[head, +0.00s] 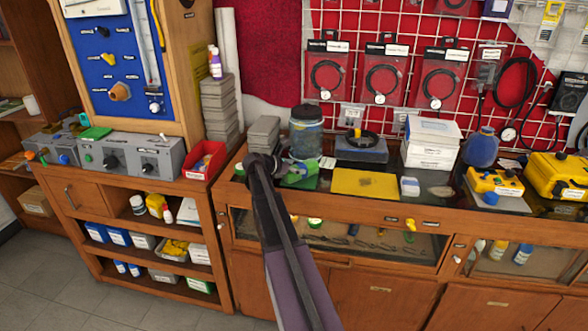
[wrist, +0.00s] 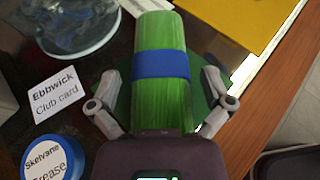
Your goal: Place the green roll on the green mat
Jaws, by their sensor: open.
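The green roll (wrist: 158,105) with a blue band lies between the two fingers of my gripper (wrist: 160,76) in the wrist view. The fingers stand apart on either side of it, with visible gaps. The dark green mat (wrist: 197,98) shows under and around the roll, which appears to lie on it. In the head view the green mat (head: 306,184) is on the counter, with my gripper (head: 284,169) low over it.
A clear jar (head: 306,135) stands behind, and a yellow mat (head: 365,184) lies to the right. A grey box stack (head: 263,133) is behind left. The counter's front edge is close.

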